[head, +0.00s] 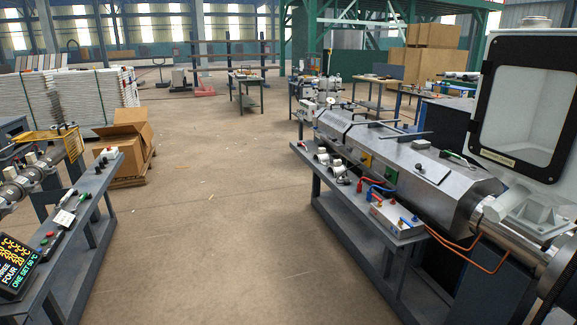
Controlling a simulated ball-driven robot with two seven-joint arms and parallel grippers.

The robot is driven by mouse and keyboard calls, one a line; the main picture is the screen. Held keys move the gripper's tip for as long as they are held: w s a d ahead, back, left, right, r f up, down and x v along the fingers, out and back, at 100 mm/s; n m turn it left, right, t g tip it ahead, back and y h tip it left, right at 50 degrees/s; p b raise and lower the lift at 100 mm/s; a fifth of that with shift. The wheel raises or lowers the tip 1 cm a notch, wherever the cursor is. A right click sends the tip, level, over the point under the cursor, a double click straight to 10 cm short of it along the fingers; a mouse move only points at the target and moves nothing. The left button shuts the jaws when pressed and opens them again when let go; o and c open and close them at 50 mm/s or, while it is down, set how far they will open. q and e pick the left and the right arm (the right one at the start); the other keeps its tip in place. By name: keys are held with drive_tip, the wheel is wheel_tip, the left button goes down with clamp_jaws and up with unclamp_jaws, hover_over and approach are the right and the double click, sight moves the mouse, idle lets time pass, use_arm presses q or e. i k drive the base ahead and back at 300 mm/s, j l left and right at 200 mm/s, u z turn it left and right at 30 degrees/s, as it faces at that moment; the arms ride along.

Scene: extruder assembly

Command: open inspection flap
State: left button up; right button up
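The extruder (405,150) stands on the right, with a long faceted metal cover over its barrel and dark bar handles (375,123) on top. A green-and-black handled tool (460,159) lies on the cover's near end. Neither of my grippers is in view.
A grey bench (340,190) under the extruder carries fittings and a control box (397,217) with red cables. On the left, another bench (85,205) holds a display (17,265) and tools. An open cardboard box (125,150) stands behind it. The floor (225,220) between is clear.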

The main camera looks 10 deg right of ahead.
sight(434, 171)
drive_tip(key=i+j, duration=0.1)
drive_tip(key=i, duration=1.05)
